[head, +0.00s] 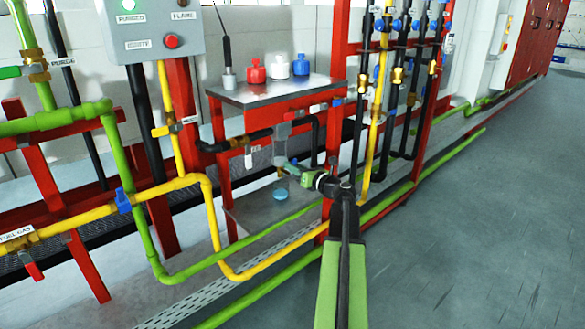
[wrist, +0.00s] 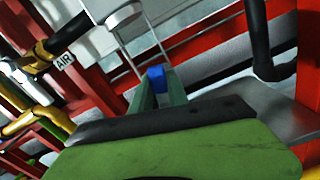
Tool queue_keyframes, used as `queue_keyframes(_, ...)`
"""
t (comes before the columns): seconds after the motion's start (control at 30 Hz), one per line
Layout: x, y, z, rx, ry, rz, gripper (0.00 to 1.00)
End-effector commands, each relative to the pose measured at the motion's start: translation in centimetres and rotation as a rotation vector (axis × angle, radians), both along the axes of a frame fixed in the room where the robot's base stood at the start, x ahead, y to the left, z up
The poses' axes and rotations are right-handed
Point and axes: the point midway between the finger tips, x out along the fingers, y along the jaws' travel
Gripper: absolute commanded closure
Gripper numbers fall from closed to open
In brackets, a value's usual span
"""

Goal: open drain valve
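The drain valve is a small blue piece (wrist: 155,72) at the lower end of a clear bowl in the wrist view. The bowl hangs from a grey-white round body (wrist: 122,14). In the head view the grey filter body (head: 281,140) hangs at the front of the red stand, and the blue piece is too small to make out there. My gripper (wrist: 158,82) has its two green fingers close together at the blue piece, one on each side, with no gap visible. In the head view my gripper (head: 290,165) reaches in from the lower right, just below the filter body.
A grey-topped red stand (head: 275,90) carries red, white and blue bottles. A blue dish (head: 280,194) sits on its lower shelf. Yellow (head: 205,215) and green pipes run low in front. A dark hose (wrist: 258,40) hangs at right in the wrist view. Open floor (head: 480,220) lies right.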

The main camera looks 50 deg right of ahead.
Motion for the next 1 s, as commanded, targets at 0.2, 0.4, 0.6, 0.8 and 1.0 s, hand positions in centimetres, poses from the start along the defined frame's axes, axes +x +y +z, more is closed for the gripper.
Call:
queue_keyframes(0.2,0.0,0.0,0.0,0.000,0.000,0.000,1.00)
queue_keyframes(0.4,0.0,0.6,0.1,-0.133,0.009,0.001,1.00)
queue_keyframes(0.6,0.0,1.0,0.1,-0.272,0.020,0.001,1.00)
queue_keyframes(0.8,0.0,1.0,0.1,-0.276,0.021,0.001,1.00)
queue_keyframes(1.0,0.0,1.0,0.1,-0.275,0.021,0.001,0.60)
